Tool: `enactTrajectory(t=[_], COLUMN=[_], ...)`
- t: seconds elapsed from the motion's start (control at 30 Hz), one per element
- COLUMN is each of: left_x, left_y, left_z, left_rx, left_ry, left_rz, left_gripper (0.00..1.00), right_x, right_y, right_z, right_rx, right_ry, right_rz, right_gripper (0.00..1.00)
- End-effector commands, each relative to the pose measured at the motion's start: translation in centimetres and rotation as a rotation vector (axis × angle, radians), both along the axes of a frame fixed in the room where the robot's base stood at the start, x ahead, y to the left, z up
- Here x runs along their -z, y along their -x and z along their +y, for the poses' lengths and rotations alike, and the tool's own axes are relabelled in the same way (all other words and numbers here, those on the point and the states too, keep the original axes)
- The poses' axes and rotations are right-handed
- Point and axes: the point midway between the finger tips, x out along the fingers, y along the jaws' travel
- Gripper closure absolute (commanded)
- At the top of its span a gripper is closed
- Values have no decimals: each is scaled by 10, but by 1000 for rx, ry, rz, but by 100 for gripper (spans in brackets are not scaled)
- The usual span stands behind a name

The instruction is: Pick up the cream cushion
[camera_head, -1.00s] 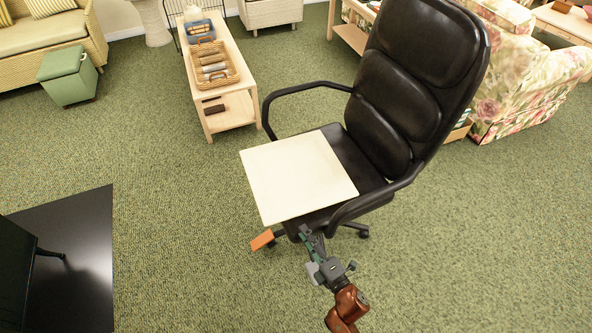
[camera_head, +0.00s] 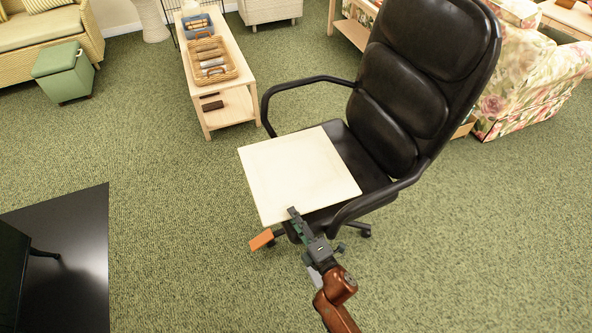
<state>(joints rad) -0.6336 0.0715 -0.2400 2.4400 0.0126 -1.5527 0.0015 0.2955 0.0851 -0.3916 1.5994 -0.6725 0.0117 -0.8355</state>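The cream cushion (camera_head: 298,172) is a flat, pale square lying on the seat of the black office chair (camera_head: 408,100). Its front left part reaches out past the seat edge. My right gripper (camera_head: 296,220) comes in from below, and its fingertips overlap the cushion's near edge in the camera_head view. I see the fingers nearly edge-on, so I cannot tell their opening or whether they touch the cushion. My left gripper is out of view.
Chair armrests (camera_head: 375,203) flank the seat. A small orange piece (camera_head: 261,239) shows beside the chair's front. A wooden table (camera_head: 237,105) with baskets stands behind left, a black surface (camera_head: 85,230) at the lower left. Green carpet is clear between them.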

Motion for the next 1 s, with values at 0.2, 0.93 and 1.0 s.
enactTrajectory(t=[0.2,0.93,1.0], left_x=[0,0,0], left_y=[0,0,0], left_z=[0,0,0], left_rx=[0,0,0], left_ry=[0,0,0], left_rz=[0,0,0], left_gripper=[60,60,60], right_x=[0,-1,-1], right_y=[0,0,0], right_z=[0,0,0], right_rx=[0,-1,0], right_ry=[0,0,0], right_rz=[0,-2,-2], right_gripper=[80,100,100])
